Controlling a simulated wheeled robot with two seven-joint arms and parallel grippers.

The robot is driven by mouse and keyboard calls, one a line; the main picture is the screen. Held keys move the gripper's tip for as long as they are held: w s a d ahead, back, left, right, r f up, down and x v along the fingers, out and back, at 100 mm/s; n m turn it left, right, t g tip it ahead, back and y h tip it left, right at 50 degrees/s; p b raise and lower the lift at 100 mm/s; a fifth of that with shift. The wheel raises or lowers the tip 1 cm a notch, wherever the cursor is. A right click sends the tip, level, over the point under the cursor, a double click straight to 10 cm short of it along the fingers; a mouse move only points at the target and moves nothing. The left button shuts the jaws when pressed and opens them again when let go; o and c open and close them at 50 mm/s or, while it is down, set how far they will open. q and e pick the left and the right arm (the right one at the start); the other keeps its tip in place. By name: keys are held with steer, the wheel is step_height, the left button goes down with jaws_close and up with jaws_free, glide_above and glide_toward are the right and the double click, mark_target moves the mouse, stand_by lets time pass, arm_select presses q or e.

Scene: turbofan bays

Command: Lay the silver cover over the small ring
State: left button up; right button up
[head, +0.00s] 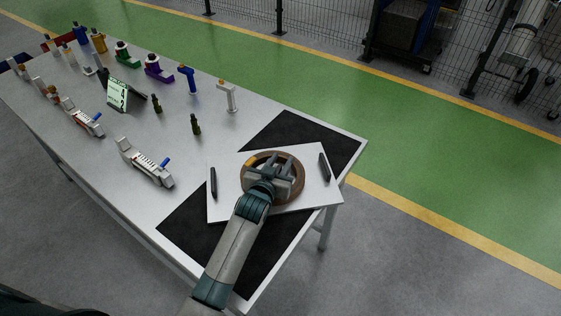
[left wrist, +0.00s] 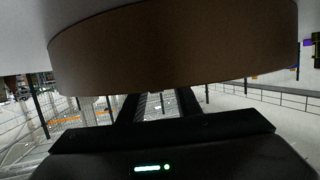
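A round brown ring (head: 299,180) lies on a white board (head: 224,203) near the right end of the table, with a small yellow patch on its left rim. My left gripper (head: 272,164) is over the ring, its two fingers apart, with nothing seen between them. In the left wrist view, a brown curved wall (left wrist: 175,50) fills the top, close in front of the open fingers (left wrist: 158,106). I cannot tell whether they touch it. I cannot pick out a silver cover; the arm hides part of the ring. My right gripper is not in view.
Two black handles (head: 213,183) (head: 324,167) lie on the board, which rests on black mats (head: 300,135). Grey tools (head: 146,164), dark bottles (head: 195,125), a sign (head: 117,94) and coloured pieces fill the table's left. The table's right edge is close to the board.

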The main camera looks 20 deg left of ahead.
arm_select(q)
steer(key=shift+s+d+f, duration=0.1)
steer(key=shift+s+f, duration=0.1)
steer(key=shift+f, duration=0.25)
steer(key=shift+s+d+f, duration=0.1)
steer(key=shift+s+f, duration=0.05)
steer(key=shift+f, duration=0.25)
steer(key=shift+b+v, duration=0.3)
steer(key=shift+v, duration=0.55)
steer(key=r+b+v, duration=0.1)
steer(key=b+v, duration=0.2)
steer(key=v, duration=1.2)
steer(key=shift+a+r, duration=0.2)
steer(key=shift+r, duration=0.25)
